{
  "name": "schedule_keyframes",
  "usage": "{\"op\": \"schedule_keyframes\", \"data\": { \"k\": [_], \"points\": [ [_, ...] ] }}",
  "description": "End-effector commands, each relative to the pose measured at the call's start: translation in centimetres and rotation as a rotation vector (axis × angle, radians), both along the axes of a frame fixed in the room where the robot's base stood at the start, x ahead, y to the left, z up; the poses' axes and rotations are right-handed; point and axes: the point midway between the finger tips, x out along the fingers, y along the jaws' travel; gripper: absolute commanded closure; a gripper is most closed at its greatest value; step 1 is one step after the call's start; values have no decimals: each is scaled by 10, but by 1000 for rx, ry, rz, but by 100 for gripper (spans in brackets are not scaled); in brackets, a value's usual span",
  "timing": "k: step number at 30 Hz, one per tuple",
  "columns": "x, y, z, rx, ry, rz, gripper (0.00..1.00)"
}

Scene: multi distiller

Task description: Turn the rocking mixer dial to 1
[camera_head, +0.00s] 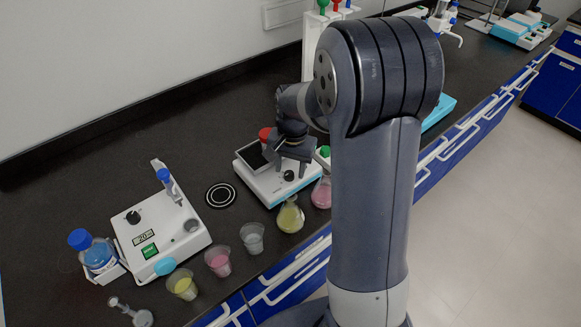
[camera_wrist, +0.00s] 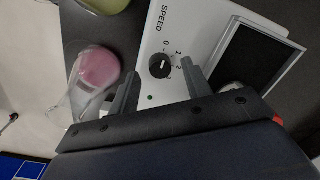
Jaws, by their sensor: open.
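The rocking mixer (camera_head: 270,186) is a white device with a dark, pale-framed top panel, standing on the dark bench. Its black round dial (camera_wrist: 160,65) is marked SPEED, with 0, 1, 2 and a partly covered mark around it. A light pointer line shows on the dial, too small to read surely. The dial also shows in the head view (camera_head: 289,175). My gripper (camera_wrist: 160,70) is open and empty. Its fingers appear on either side of the dial in the wrist view, apart from it. I cannot tell their height above the panel.
A flask of pink liquid (camera_head: 321,193) and one of yellow-green liquid (camera_head: 290,216) stand close in front of the mixer. A round black pad (camera_head: 220,195) lies to its left. Another white device (camera_head: 160,238) with cups nearby stands further left. My arm covers the bench at right.

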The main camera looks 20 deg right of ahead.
Motion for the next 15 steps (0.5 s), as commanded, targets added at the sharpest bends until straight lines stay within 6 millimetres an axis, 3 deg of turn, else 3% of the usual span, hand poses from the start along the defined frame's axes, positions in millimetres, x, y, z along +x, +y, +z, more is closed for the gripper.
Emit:
{"op": "schedule_keyframes", "data": {
  "k": [4, 12, 15],
  "points": [
    [0, 0, -10, 1, 1, 0, 54],
    [0, 0, -12, 0, -1, 0, 54],
    [0, 0, -12, 0, -1, 0, 60]
  ]
}}
